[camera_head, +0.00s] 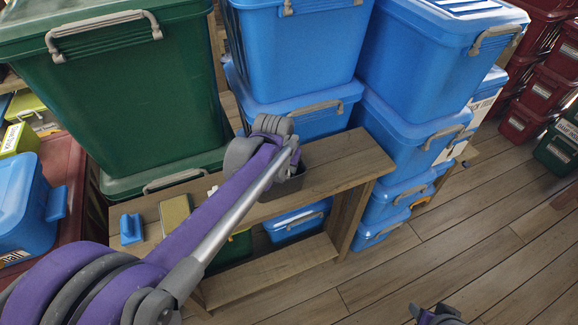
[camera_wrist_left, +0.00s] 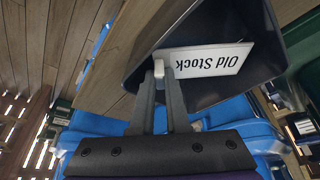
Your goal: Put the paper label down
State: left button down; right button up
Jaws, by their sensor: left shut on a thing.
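The paper label (camera_wrist_left: 215,60) is a white card with "Old Stock" printed on it, upside down in the left wrist view. My left gripper (camera_wrist_left: 160,72) is shut on the label's left end. The card lies over the opening of a dark grey bin (camera_wrist_left: 270,20); I cannot tell whether it touches the bin. In the head view my left gripper (camera_head: 292,165) is over this bin (camera_head: 283,190) on the wooden shelf (camera_head: 335,160), and the wrist hides the label. Part of my right arm's end (camera_head: 437,315) shows at the bottom edge; its fingers are not clear.
Stacked blue lidded bins (camera_head: 292,60) stand behind the shelf, with more (camera_head: 410,70) to its right. A large green bin (camera_head: 120,90) is at the left. A small blue object (camera_head: 131,229) and a tan block (camera_head: 175,214) are on the shelf. The wooden floor (camera_head: 470,250) at right is clear.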

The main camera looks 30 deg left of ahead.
pick_arm(q)
jog(key=shift+f+b, duration=0.35)
jog(key=shift+f, duration=0.25)
jog(key=c, duration=0.9)
grip_release()
